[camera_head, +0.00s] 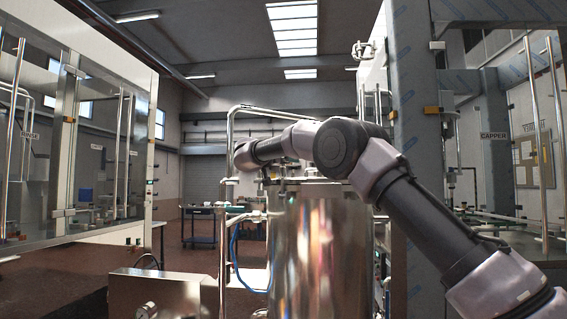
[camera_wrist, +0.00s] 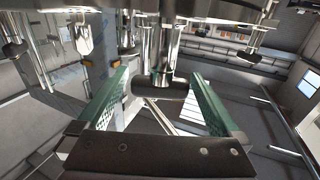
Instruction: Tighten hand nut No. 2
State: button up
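In the wrist view my gripper (camera_wrist: 159,74) has two green fingers spread wide. A dark, rounded hand nut (camera_wrist: 150,89) on a shiny metal rod (camera_wrist: 165,45) stands between the fingers, with visible gaps on both sides. More dark knobs hang on rods, one at the left (camera_wrist: 14,49) and one at the right (camera_wrist: 249,56). No number shows on any of them, so I cannot tell which is No. 2. In the head view my arm reaches left behind the top of a shiny steel tank (camera_head: 318,255), and the fingers and nut cannot be made out.
A glazed machine (camera_head: 100,150) stands at the left and a grey-framed machine marked CAPPER (camera_head: 412,150) at the right. Steel pipes (camera_head: 228,180) and a blue hose (camera_head: 236,262) run beside the tank. A dark cart (camera_head: 199,228) stands farther back on open floor.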

jog(key=v, duration=1)
jog(key=shift+s, duration=0.4)
jog(key=shift+a, duration=0.15)
jog(key=w+d+r+t+y, duration=0.1)
jog(key=d+r+t+y, duration=0.3)
jog(key=d+r, duration=0.7)
jog(key=s+d+n+g+y, duration=0.3)
jog(key=s+d+y, duration=0.35)
jog(key=d, duration=0.25)
jog(key=s+d+f+m+g, duration=0.1)
jog(key=s+d+f+g, duration=0.2)
jog(key=s+d+f, duration=0.3)
jog(key=s+d+f+g+h, duration=0.1)
jog(key=s+d+f+g, duration=0.3)
jog(key=s+f, duration=1)
jog(key=s+d+f+m+g, duration=0.1)
jog(key=s+d+f+g, duration=0.2)
jog(key=s+d+f, duration=0.4)
jog(key=s+f, duration=0.2)
jog(key=s, duration=0.4)
jog(key=shift+s+d+f+m+g, duration=0.25)
jog(key=shift+d+f+m+g, duration=0.05)
jog(key=shift+d+f, duration=0.1)
